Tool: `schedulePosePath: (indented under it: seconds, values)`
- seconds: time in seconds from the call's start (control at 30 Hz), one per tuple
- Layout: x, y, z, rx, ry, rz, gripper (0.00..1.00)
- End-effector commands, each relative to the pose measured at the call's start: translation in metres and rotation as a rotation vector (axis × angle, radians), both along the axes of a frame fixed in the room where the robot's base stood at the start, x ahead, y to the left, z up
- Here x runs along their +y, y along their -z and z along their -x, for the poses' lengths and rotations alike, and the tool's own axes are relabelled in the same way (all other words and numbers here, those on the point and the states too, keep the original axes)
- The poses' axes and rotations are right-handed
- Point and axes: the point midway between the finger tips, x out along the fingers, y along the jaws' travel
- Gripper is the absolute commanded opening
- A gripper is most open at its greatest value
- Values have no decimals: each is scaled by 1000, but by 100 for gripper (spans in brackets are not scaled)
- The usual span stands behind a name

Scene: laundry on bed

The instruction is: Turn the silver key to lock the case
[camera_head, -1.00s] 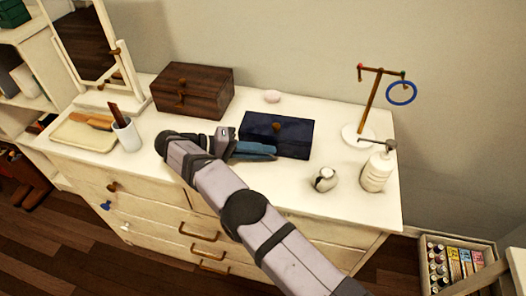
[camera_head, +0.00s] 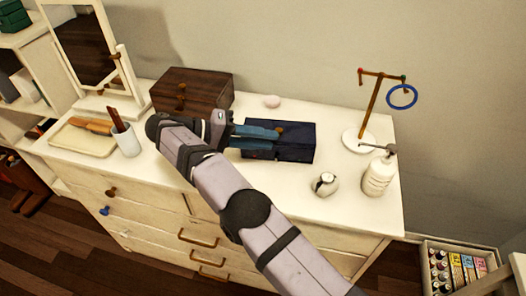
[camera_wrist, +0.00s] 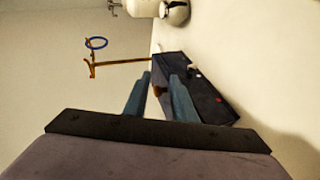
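The dark blue case (camera_head: 300,142) sits on the dresser top, in front of the wall, with a small brown fitting (camera_head: 281,130) on it. It also shows in the wrist view (camera_wrist: 207,97). My gripper (camera_head: 276,140) reaches in from the left, its blue fingers overlapping the case's left part. In the wrist view my gripper (camera_wrist: 160,76) has its fingers apart, with a brownish patch between them. I cannot tell whether they touch the case. I cannot make out a silver key; a small pale spot (camera_wrist: 193,71) on the case is too small to identify.
A brown wooden box (camera_head: 192,90) stands behind my gripper. A white pump bottle (camera_head: 377,177), a small round silvery object (camera_head: 325,184) and a stand (camera_head: 369,105) with a blue ring are to the right. A mirror, tray and cup are at the left.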

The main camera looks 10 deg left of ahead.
Motion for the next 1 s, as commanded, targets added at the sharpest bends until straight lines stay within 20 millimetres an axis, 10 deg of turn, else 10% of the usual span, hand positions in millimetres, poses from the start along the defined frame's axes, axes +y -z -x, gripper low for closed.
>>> schedulePosePath:
  seconds: [0.87,1.0]
  values:
    - [-2,-37,-1,3,4,0,24]
    - [-14,-72,-9,-20,31,-34,24]
